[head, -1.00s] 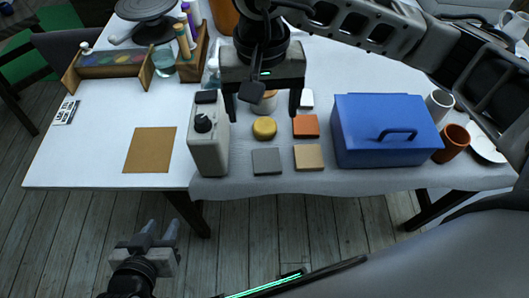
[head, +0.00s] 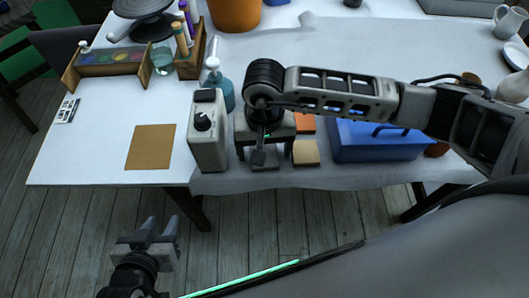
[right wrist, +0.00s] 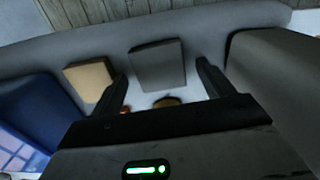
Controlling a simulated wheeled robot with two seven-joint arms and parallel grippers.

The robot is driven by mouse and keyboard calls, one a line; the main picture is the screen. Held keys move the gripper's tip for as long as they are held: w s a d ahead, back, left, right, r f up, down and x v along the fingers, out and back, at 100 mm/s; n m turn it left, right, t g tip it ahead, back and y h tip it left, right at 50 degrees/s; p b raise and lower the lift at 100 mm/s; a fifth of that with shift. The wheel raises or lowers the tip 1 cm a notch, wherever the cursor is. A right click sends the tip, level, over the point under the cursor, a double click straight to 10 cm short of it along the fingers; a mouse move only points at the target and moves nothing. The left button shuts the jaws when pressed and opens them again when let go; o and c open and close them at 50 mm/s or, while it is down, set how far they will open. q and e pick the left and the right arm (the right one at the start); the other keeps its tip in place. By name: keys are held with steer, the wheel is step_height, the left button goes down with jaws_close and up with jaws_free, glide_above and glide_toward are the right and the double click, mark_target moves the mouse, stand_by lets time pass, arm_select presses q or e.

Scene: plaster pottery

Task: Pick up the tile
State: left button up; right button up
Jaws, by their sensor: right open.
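Flat tiles lie on the cloth-covered table. The grey tile (right wrist: 158,66) shows between the two fingers of my right gripper (right wrist: 165,80) in the right wrist view, with the fingers spread wider than it. In the head view my right gripper (head: 265,153) is over the grey tile and mostly hides it. It is open and empty. The tan tile (head: 306,153) lies just right of it, also seen in the right wrist view (right wrist: 90,79). The orange tile (head: 305,123) lies behind the tan one. My left gripper (head: 161,230) is open and empty, in front of the table edge.
A grey box-shaped container (head: 208,138) with a dark knob stands close left of my right gripper. A spray bottle (head: 217,80) is behind. A brown mat (head: 151,147) lies on the clear left part.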

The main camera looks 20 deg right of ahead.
steer(key=shift+f, duration=0.25)
steer(key=c, duration=1.1)
steer(key=shift+r, duration=0.15)
